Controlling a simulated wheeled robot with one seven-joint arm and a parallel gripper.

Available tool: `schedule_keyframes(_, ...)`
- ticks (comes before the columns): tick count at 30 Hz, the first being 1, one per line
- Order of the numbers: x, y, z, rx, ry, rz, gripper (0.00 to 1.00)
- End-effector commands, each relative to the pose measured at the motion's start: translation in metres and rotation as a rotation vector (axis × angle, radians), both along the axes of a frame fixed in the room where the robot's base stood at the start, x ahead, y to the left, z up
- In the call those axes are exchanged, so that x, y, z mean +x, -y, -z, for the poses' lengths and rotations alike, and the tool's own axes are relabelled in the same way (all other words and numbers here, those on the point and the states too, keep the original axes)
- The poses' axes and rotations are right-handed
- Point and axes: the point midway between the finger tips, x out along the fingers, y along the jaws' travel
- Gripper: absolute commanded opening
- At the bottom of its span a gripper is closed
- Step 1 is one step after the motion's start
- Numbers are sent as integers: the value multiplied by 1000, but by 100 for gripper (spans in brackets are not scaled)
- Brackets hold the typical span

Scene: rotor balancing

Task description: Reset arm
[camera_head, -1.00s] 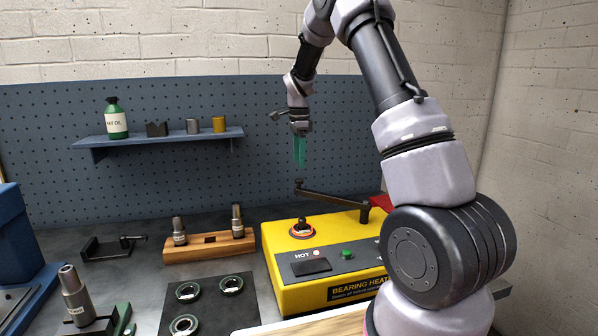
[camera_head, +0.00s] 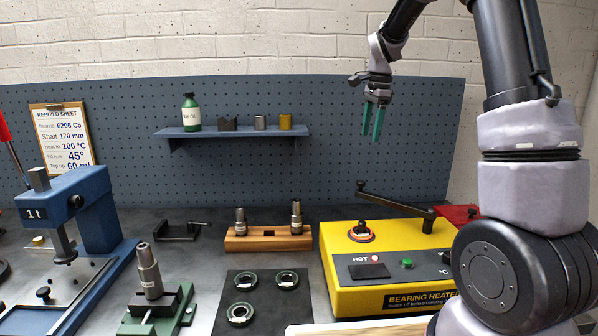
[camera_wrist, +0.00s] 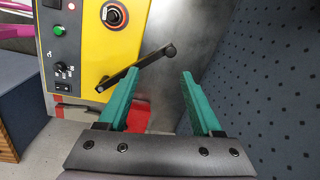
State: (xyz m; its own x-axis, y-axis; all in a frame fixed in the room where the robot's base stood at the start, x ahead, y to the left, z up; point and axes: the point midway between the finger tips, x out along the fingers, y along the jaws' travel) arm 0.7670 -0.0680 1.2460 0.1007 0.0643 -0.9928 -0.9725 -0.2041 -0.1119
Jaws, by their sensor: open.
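My gripper (camera_head: 375,120) hangs with its green fingers pointing down, in the air in front of the pegboard and above the yellow bearing heater (camera_head: 400,262). Its two fingers are apart and nothing is between them. In the wrist view my gripper (camera_wrist: 155,88) also shows open and empty. The bearing heater (camera_wrist: 88,50) lies below and to the left there, with its dark swing arm (camera_wrist: 135,67) near the left finger. My arm rises along the right of the head view and hides the heater's right end.
A blue press (camera_head: 95,215) stands at left. A wooden block (camera_head: 268,239) holds two shafts. Several bearing rings lie on a dark mat (camera_head: 262,318). A green vise (camera_head: 160,308) holds another shaft (camera_head: 148,270). A blue shelf (camera_head: 235,134) carries a green oil bottle (camera_head: 191,112).

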Motion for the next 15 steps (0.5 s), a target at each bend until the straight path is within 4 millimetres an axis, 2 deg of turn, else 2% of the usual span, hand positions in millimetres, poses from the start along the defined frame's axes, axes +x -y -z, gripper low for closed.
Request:
schedule_keyframes(1,-16,1,-17,11,32,-43,66)
schedule_keyframes(6,-68,1,-55,22,139,-215,66)
schedule_keyframes(12,-133,0,-85,0,267,-413,66)
schedule_keyframes(15,-165,-2,-93,-23,331,-511,66)
